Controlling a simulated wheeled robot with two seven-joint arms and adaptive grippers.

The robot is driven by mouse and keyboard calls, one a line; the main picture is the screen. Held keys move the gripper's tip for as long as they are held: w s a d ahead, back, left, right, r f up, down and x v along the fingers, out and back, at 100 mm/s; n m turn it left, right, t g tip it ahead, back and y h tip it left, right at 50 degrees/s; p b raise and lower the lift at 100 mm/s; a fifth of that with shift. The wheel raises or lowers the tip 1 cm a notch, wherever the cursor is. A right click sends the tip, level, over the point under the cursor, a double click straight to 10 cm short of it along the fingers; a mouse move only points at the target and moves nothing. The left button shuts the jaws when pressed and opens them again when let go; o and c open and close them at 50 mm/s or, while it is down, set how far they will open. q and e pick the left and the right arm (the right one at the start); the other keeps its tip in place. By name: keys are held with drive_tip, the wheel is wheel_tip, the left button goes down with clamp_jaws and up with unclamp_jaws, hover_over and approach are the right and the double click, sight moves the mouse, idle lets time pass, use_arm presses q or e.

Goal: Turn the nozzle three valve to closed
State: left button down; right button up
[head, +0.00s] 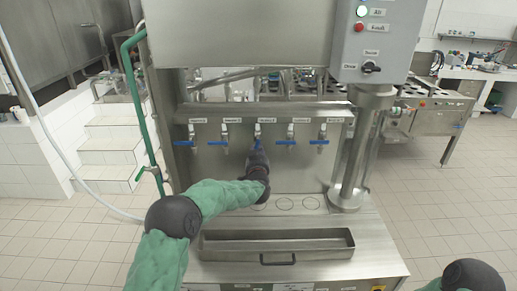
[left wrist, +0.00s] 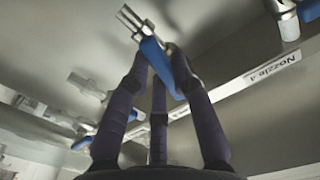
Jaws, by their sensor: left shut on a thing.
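The nozzle three valve (head: 258,133) is the middle one in a row of several taps on the steel filler panel. Its blue handle is mostly hidden behind my left gripper (head: 256,150) in the head view. In the left wrist view the blue handle (left wrist: 154,52) slants down from its metal tap body (left wrist: 131,20) between the dark fingers. My left gripper (left wrist: 166,60) is shut on this handle. My right gripper is out of view; only part of my right arm shows at the lower right of the head view.
Neighbouring taps have blue handles lying sideways, such as those left (head: 217,143) and right (head: 285,142) of nozzle three. A label reading Nozzle 4 (left wrist: 272,72) shows in the wrist view. A steel drip tray (head: 222,246) lies below, and a grey control box (head: 375,45) hangs upper right.

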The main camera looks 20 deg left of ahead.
use_arm(q)
drive_tip(key=shift+s+a+r+m+p, duration=0.1)
drive_tip(key=shift+a+r+m+p, duration=0.3)
drive_tip(key=shift+m+p, duration=1.55)
drive_tip(key=shift+s+a+r+m+p, duration=0.1)
drive_tip(key=shift+a+r+m+p, duration=0.5)
drive_tip(key=shift+m, duration=2.45)
drive_tip(key=shift+s+a+r+m+p, duration=0.15)
drive_tip(key=shift+m+p, duration=1.4)
drive_tip(key=shift+m, duration=0.95)
drive_tip(key=c, duration=1.1)
unclamp_jaws()
drive_tip(key=shift+o, duration=0.2)
drive_tip(key=v, duration=1.2)
